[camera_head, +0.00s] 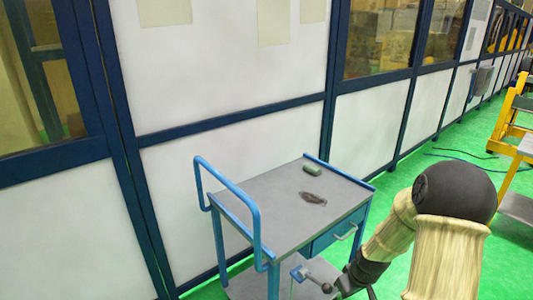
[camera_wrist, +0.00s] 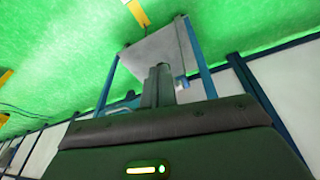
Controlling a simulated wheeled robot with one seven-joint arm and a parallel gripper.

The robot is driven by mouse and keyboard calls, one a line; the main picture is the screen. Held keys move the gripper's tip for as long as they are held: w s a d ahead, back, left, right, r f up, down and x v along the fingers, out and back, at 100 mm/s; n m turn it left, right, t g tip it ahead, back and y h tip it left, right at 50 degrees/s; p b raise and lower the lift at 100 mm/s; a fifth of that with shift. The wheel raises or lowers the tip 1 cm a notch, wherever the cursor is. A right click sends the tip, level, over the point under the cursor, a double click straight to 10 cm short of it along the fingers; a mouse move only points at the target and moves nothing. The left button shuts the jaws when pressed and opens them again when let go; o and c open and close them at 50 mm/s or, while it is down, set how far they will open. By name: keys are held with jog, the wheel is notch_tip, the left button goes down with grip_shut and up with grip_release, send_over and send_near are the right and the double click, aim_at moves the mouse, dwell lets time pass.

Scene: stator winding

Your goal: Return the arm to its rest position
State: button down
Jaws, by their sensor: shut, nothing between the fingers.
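My gripper (camera_wrist: 158,85) shows in the wrist view as dark fingers pressed together, with nothing between them. Beyond the fingertips in that view is the grey and blue trolley (camera_wrist: 152,48), seen at a tilt. In the head view my arm comes in from the lower right, its beige links bent at a dark joint. The arm's dark far part reaches down and left in front of the trolley (camera_head: 255,192), below its drawer. The exact fingertip position is hard to make out there.
Yellow equipment (camera_head: 510,120) stands at the right. Green floor (camera_head: 415,160) is open between, with a dark cable.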

jog(key=s+a+r+m+p, duration=0.1)
jog(key=s+a+r+m, duration=0.1)
jog(key=s+a+r, duration=0.2)
jog(key=s+a+r+m+p, duration=0.1)
jog(key=s+a+r+m, duration=0.1)
jog(key=s+a+r, duration=0.3)
jog(key=s+r, duration=0.4)
jog(key=r, duration=0.3)
jog(key=shift+s+p, duration=0.3)
jog(key=shift+p, duration=0.1)
jog(key=shift+a, duration=0.1)
jog(key=c, duration=2.2)
grip_release()
